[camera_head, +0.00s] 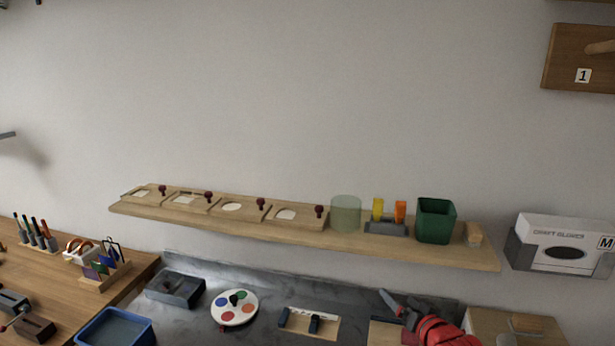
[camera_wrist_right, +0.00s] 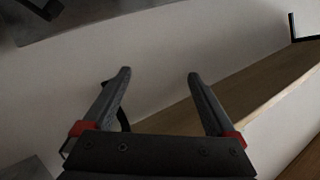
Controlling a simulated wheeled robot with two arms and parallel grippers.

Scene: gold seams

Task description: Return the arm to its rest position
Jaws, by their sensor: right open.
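My right gripper (camera_head: 393,303) shows at the bottom right of the head view, with my red and black wrist behind it, in front of the grey worktop (camera_head: 350,284) and below the wall shelf (camera_head: 300,235). In the right wrist view its two dark fingers stand wide apart (camera_wrist_right: 158,74) with nothing between them. A pale wall and a wooden board edge (camera_wrist_right: 262,90) show behind the fingers. My left gripper is not seen in either view.
The shelf holds several framed panels, a glass cup (camera_head: 345,212) and a green bin (camera_head: 436,221). A palette (camera_head: 235,308), a grey box (camera_head: 175,288) and a blue tray (camera_head: 116,328) stand below. The wall above the shelf is bare.

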